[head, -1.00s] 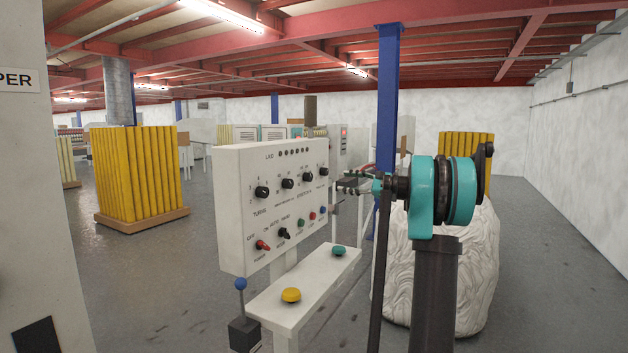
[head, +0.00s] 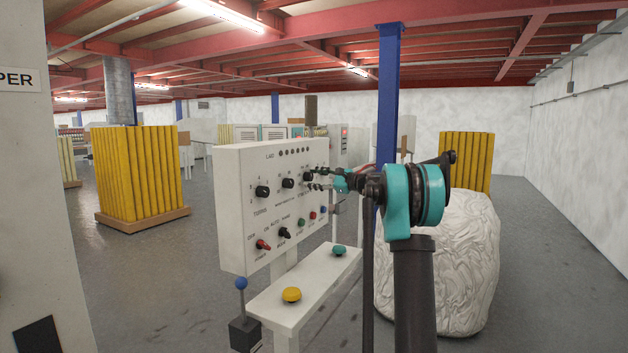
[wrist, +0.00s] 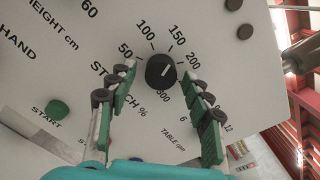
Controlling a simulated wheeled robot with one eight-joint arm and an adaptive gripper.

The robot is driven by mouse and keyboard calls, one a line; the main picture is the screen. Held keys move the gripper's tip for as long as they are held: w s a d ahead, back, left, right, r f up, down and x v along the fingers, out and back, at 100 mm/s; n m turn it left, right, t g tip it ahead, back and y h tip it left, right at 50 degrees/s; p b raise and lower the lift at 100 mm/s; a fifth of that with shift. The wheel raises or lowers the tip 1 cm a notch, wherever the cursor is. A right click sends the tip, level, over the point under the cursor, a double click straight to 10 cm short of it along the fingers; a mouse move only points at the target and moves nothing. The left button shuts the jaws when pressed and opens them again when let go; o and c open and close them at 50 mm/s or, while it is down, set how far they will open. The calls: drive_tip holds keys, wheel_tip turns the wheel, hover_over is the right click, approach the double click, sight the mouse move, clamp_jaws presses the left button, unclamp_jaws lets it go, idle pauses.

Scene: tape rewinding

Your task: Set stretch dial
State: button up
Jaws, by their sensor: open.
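The stretch dial (wrist: 160,71) is a round black knob with a white pointer mark, on the white control panel (head: 240,225). In the wrist view its scale shows 50, 100, 150 and 200, with "STRETCH %" partly hidden by a finger. The pointer leans to the upper right, roughly toward the 150–200 side. My gripper (wrist: 160,74) is open, with one finger on each side of the dial and a visible gap to it on both sides. In the head view my gripper (head: 315,179) is at the panel by the dial (head: 308,176).
Other black knobs (head: 262,191) sit left of the dial, with coloured buttons (head: 301,222) and switches below. A shelf with a yellow button (head: 291,295) and a teal button (head: 339,250) juts out below. A wrapped white load (head: 465,265) stands behind my arm.

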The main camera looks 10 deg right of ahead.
clamp_jaws()
idle(0.3)
drive_tip(key=shift+n, duration=0.3)
drive_tip(key=n, duration=0.8)
drive_tip(key=shift+r+n, duration=0.1)
drive_tip(key=shift+n, duration=0.2)
idle(0.3)
unclamp_jaws()
